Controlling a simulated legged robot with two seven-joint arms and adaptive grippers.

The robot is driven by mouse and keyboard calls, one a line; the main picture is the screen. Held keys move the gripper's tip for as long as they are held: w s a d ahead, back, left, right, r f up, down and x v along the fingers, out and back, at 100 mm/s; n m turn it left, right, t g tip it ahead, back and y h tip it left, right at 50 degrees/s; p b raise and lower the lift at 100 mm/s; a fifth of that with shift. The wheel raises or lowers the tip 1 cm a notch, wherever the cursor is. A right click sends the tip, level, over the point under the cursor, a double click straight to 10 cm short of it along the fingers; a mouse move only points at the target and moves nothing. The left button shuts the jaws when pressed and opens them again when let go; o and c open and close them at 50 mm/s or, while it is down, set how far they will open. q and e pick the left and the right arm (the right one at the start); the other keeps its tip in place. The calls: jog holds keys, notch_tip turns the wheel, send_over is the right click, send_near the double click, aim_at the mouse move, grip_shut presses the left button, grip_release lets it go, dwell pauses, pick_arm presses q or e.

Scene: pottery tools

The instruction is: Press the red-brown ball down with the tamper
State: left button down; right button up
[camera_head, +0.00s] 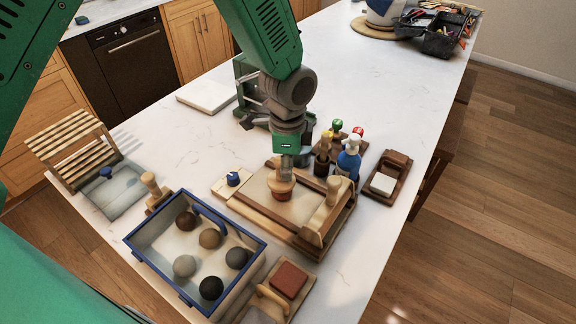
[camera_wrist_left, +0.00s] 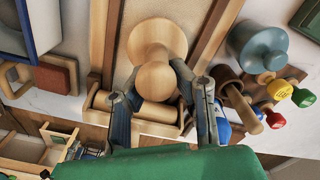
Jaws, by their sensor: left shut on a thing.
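My left gripper (camera_head: 284,172) is shut on the tamper (camera_head: 281,184), a pale wooden tool with a round head, upright over the work board (camera_head: 243,205). In the left wrist view my left gripper (camera_wrist_left: 160,95) has its fingers on both sides of the tamper's knob, and the tamper's wide round disc (camera_wrist_left: 158,35) shows beyond it. My right gripper is not in view.
A blue-rimmed tray (camera_head: 142,252) with several brown, grey and black balls stands at the front left. A wooden roller (camera_wrist_left: 140,108) lies at the board's edge. The white counter's middle back is clear.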

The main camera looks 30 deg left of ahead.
pick_arm(q)
notch_tip(320, 180, up, 3)
jog(key=shift+f+p, duration=0.2)
jog(key=shift+p, duration=1.05)
jog(key=shift+w+r, duration=0.1)
jog(key=shift+r, duration=1.1)
